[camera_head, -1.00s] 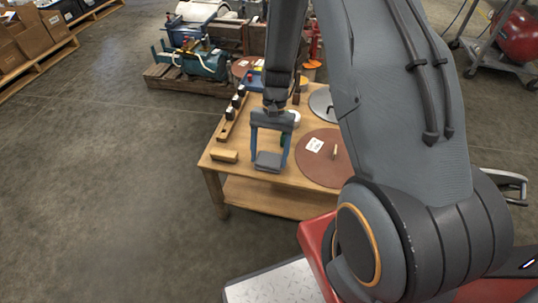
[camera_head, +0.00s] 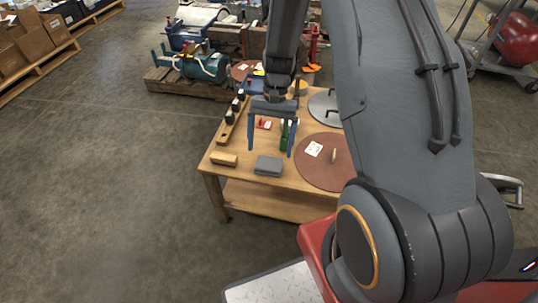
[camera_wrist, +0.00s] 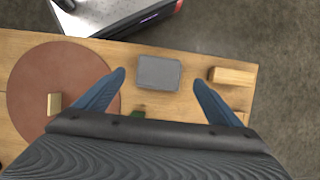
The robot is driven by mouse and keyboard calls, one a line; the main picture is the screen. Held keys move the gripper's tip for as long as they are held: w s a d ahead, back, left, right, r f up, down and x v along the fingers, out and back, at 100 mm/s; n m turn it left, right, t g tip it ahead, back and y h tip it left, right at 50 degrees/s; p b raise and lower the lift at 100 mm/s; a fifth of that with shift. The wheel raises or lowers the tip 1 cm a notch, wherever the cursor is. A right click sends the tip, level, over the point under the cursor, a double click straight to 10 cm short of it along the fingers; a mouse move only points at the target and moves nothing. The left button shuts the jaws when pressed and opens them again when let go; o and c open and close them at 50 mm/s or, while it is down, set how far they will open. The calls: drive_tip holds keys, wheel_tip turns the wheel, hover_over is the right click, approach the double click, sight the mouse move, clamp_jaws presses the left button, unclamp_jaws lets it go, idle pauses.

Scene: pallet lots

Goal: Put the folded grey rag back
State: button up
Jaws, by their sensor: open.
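The folded grey rag (camera_head: 268,166) lies flat on the wooden table (camera_head: 231,173) near its front edge, between a small wooden block and a round brown disc. It also shows in the wrist view (camera_wrist: 158,72), beyond and between the fingertips. My gripper (camera_head: 270,152) is open and empty, raised above the table over the rag, apart from it. In the wrist view the two blue fingers (camera_wrist: 160,82) are spread wider than the rag.
A wooden block (camera_head: 223,159) lies left of the rag, the brown disc (camera_head: 316,169) with a white label to its right. A rail with dark knobs (camera_head: 226,127), a green item (camera_head: 284,134) and a grey round lid (camera_head: 322,107) are further back. Open floor lies left.

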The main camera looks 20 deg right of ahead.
drive_tip(key=v, duration=0.7)
wheel_tip(320, 180, up, 8)
drive_tip(key=n+h, duration=0.1)
drive_tip(key=n, duration=0.2)
hover_over(261, 162)
drive_tip(key=s+a+r+n+t, duration=0.2)
drive_tip(key=s+r, duration=0.4)
drive_tip(key=s, duration=0.3)
drive_tip(key=s+a+r+n+t+h, duration=0.1)
drive_tip(key=s+a+r+n, duration=0.3)
drive_tip(key=s, duration=0.5)
wheel_tip(261, 162, up, 3)
drive_tip(key=shift+s+a+f+n+t+p, duration=0.2)
drive_tip(key=shift+a+n+t+p, duration=0.15)
drive_tip(key=shift+a, duration=0.3)
drive_tip(key=shift+w, duration=0.1)
drive_tip(key=d+r+m+p, duration=0.3)
drive_tip(key=d+r+p, duration=0.6)
drive_tip(key=p, duration=0.8)
drive_tip(key=shift+r+h, duration=0.25)
drive_tip(key=shift+h, duration=0.05)
